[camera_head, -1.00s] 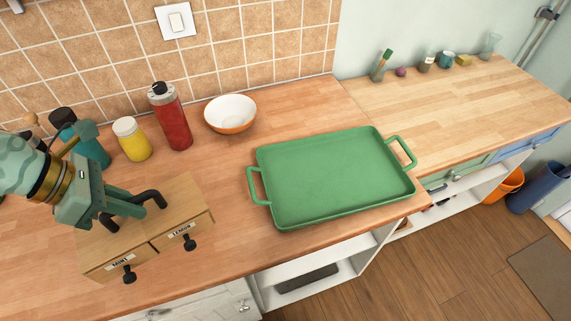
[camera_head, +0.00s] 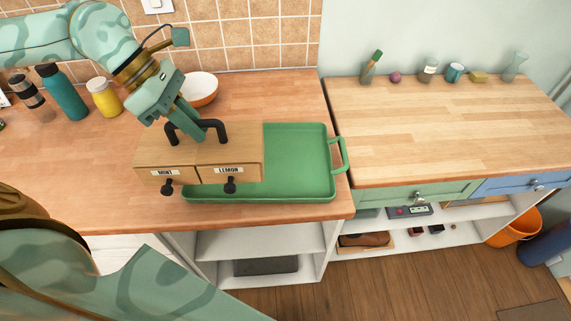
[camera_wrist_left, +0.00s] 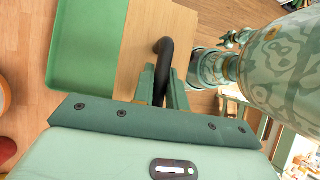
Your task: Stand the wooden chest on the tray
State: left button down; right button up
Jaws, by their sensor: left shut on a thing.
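The wooden chest (camera_head: 190,152) is a light wood box with two drawers labelled MINT and LEMON, dark knobs and a dark handle on top. My left gripper (camera_head: 192,125) is shut on that handle; the handle also shows between the fingers in the left wrist view (camera_wrist_left: 164,52). The chest is upright and overlaps the left part of the green tray (camera_head: 300,160) in the head view, its left end reaching past the tray. I cannot tell if its underside touches the tray. The tray's left handle is hidden. My right gripper is not in view.
A white and orange bowl (camera_head: 203,90) stands behind the chest, partly covered by my arm. A yellow jar (camera_head: 104,98), a teal bottle (camera_head: 63,93) and a grey bottle (camera_head: 30,92) stand at the back left. The right counter (camera_head: 430,125) is mostly clear.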

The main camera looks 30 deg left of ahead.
pick_arm(q)
jog(key=shift+w+d+r, duration=0.1)
jog(key=shift+w+d, duration=0.05)
jog(key=shift+d, duration=0.15)
jog(key=shift+w, duration=0.25)
jog(key=w+d+f, duration=0.3)
jog(key=w+f, duration=1)
jog(key=shift+m+b, duration=0.3)
jog(key=shift+f, duration=0.15)
jog(key=c, duration=1.4)
grip_release()
